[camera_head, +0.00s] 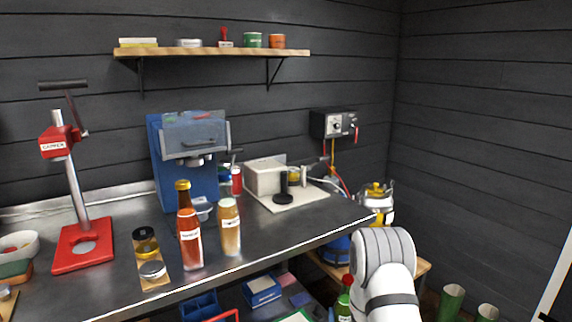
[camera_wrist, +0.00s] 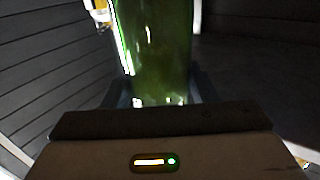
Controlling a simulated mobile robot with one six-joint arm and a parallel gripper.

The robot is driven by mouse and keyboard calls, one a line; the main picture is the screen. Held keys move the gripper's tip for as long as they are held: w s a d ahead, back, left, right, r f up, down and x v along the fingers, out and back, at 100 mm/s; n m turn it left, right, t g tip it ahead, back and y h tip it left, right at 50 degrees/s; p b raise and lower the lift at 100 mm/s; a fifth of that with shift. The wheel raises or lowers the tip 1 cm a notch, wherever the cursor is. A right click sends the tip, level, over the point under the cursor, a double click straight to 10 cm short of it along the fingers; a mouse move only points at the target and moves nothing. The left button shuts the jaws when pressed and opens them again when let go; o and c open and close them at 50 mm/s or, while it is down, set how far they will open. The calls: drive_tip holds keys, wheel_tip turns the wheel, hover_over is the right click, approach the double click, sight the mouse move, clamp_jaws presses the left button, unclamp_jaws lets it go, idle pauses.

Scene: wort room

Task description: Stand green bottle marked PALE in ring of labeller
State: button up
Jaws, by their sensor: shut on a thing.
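A green glass bottle (camera_wrist: 155,50) fills the top middle of the wrist view, between the dark fingers of my gripper (camera_wrist: 162,88), which is shut on it. No PALE mark is readable there. In the head view a green bottle with a red cap (camera_head: 345,300) shows low beside my white arm, partly hidden by it; it looks like the held one, but I cannot be sure. My gripper is hidden in the head view. A white box-shaped device (camera_head: 263,177) on a pale board, with a black round part (camera_head: 283,198) at its front, appears to be the labeller.
An amber bottle (camera_head: 190,240) and a pale jar-like bottle (camera_head: 229,230) stand on the dark bench (camera_head: 120,290). The bench's front right edge lies between my arm and the labeller.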

sight(348, 284)
drive_tip(key=shift+r, duration=0.15)
wheel_tip(348, 284, up, 12)
drive_tip(key=p, duration=1.2)
drive_tip(key=w+a+r+n+g+y, duration=0.2)
drive_tip(key=a+r+n+y, duration=0.2)
drive_tip(key=a+r, duration=0.5)
drive_tip(key=w+a+r+n+g+y, duration=0.2)
drive_tip(key=a+r+y, duration=0.6)
drive_tip(key=r, duration=0.8)
drive_tip(key=a+n+g, duration=0.1)
drive_tip(key=n, duration=0.1)
drive_tip(key=shift+a+r+n+y, duration=0.3)
drive_tip(key=shift+r+n, duration=0.1)
